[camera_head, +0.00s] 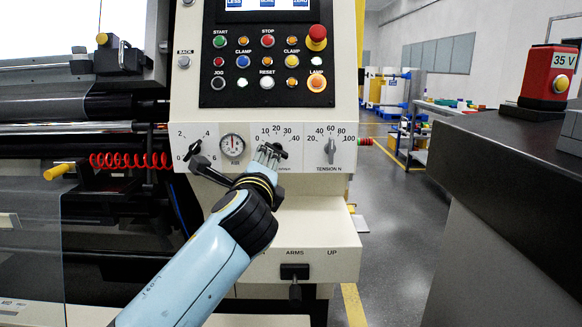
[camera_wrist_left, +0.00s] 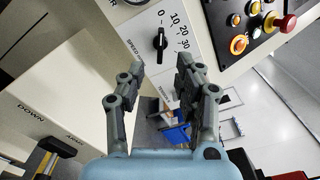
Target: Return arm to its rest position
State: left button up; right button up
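My left arm comes in from the bottom left of the head view, and its gripper (camera_head: 270,150) is in front of the middle dial of the control panel, marked 0 to 40. In the left wrist view the two fingers of this gripper (camera_wrist_left: 160,85) stand apart with nothing between them. The black knob (camera_wrist_left: 160,43) of the dial shows beyond the fingertips, clear of them. In the head view the gripper partly covers this knob. My right gripper does not show in either view.
The control panel (camera_head: 210,100) carries lit buttons, a gauge (camera_head: 231,147) and a tension knob (camera_head: 331,150). Below is an ARMS lever (camera_head: 295,285). A red coiled hose (camera_head: 130,160) hangs left. A dark counter (camera_head: 500,150) with a red 35 V unit (camera_head: 549,77) stands right.

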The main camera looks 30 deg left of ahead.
pick_arm(q)
jog(key=s+d+f+n+g+h, duration=0.1)
jog(key=s+f+n+g+h, duration=0.3)
jog(key=s+f+n+g, duration=0.55)
jog(key=s+d+f+n+g+h, duration=0.1)
jog(key=s+d+f+n+h, duration=0.2)
jog(key=s, duration=0.8)
jog(key=s+d+f+n+g+h, duration=0.15)
jog(key=s+d+f+n, duration=0.3)
jog(key=s, duration=0.65)
jog(key=s+a+f+g, duration=0.1)
jog(key=s+f, duration=0.1)
jog(key=f, duration=1.2)
jog(key=s+a+f, duration=0.1)
jog(key=s+f, duration=0.1)
jog(key=f, duration=1.3)
jog(key=s+f+g, duration=0.1)
jog(key=s+f, duration=1.2)
jog(key=s, duration=0.4)
jog(key=shift+s+a+f, duration=0.2)
jog(key=shift+s+a, duration=0.15)
jog(key=shift+a, duration=0.05)
